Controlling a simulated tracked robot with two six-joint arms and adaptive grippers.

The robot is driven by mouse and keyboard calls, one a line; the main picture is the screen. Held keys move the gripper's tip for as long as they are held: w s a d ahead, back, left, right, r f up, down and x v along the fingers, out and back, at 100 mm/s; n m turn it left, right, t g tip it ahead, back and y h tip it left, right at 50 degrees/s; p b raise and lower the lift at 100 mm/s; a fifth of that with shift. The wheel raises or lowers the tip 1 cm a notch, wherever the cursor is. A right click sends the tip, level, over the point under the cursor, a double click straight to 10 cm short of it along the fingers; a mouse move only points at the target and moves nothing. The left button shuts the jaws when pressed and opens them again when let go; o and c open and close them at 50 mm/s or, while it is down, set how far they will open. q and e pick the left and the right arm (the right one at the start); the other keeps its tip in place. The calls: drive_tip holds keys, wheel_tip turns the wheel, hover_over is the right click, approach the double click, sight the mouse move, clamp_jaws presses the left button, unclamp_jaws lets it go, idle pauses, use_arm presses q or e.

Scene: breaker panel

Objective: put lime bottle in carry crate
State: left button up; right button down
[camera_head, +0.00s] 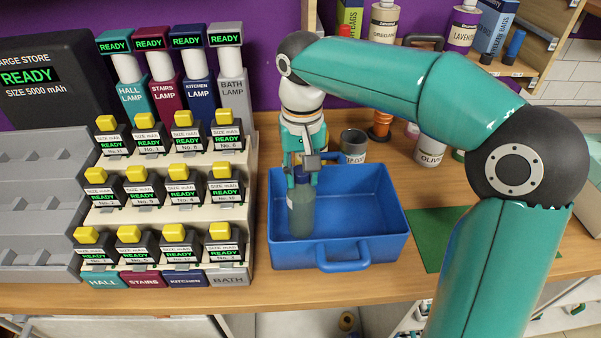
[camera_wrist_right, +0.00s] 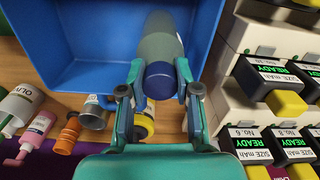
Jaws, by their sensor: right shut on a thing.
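A grey-green bottle with a dark blue cap (camera_head: 301,213), which I take for the lime bottle, stands inside the blue carry crate (camera_head: 375,248), near its left wall. No label on it can be read. My right gripper (camera_head: 302,168) comes down from above and is shut on the bottle at its cap. In the right wrist view the cap (camera_wrist_right: 161,82) sits between the fingers of the right gripper (camera_wrist_right: 160,93), with the crate (camera_wrist_right: 85,45) around the bottle. I cannot tell whether the bottle touches the crate floor. My left gripper is not in view.
A rack of several battery blocks (camera_head: 165,195) stands close to the crate's left. A grey cup (camera_head: 353,146), an orange item (camera_head: 380,124) and an olive bottle (camera_head: 431,150) stand behind. A green mat (camera_head: 437,235) lies to the right. The rest of the crate looks empty.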

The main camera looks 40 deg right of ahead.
drive_tip(key=c, duration=0.8)
unclamp_jaws()
wheel_tip(320, 180, up, 12)
drive_tip(key=shift+r+p, duration=0.1)
drive_tip(key=shift+p, duration=0.9)
